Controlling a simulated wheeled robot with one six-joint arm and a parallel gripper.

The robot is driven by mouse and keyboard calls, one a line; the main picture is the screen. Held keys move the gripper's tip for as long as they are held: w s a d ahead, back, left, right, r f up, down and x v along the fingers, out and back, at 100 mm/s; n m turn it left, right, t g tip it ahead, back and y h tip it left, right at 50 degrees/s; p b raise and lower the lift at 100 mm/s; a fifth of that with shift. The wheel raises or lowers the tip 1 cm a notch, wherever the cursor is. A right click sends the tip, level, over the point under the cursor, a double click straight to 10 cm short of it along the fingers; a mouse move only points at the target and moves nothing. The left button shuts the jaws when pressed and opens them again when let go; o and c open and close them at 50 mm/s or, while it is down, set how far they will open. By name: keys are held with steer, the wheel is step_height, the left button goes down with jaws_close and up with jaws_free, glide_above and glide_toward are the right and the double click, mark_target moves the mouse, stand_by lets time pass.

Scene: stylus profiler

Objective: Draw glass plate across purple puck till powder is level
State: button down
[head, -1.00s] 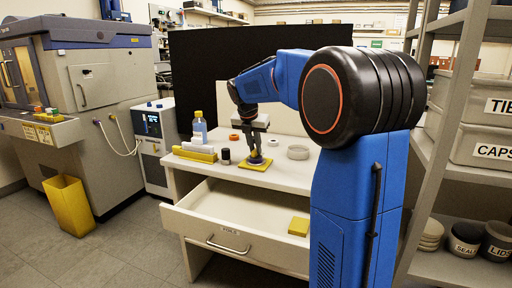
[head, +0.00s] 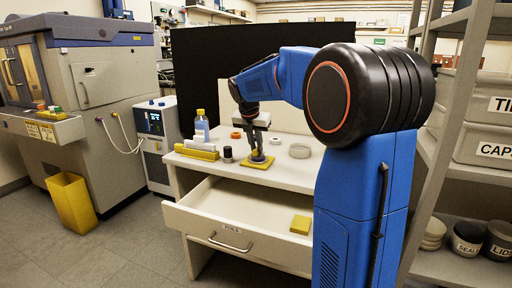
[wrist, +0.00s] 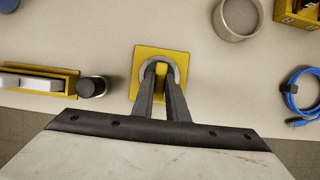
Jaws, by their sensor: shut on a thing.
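My gripper (wrist: 161,72) points down over a yellow square pad (wrist: 138,54) on the white bench, its fingers closed over a round pale-rimmed piece (wrist: 180,70). A yellow strip shows between the fingers in the wrist view. The powder surface is hidden by the fingers.
A black-capped jar (wrist: 92,87) and a yellow rack with a white block (wrist: 38,82) stand left. A pale round dish (wrist: 237,18) and a blue cable (wrist: 300,90) lie right. An open drawer (head: 222,246) with a yellow block (head: 300,225) juts out below.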

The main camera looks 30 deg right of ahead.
steer(key=shift+w+d, duration=0.7)
steer(key=shift+d, duration=0.2)
steer(key=shift+s+a, duration=0.15)
steer(key=shift+s+a, duration=0.3)
steer(key=shift+a, duration=0.1)
stand_by(0.5)
steer(key=shift+r, duration=3)
steer(key=shift+f, duration=0.1)
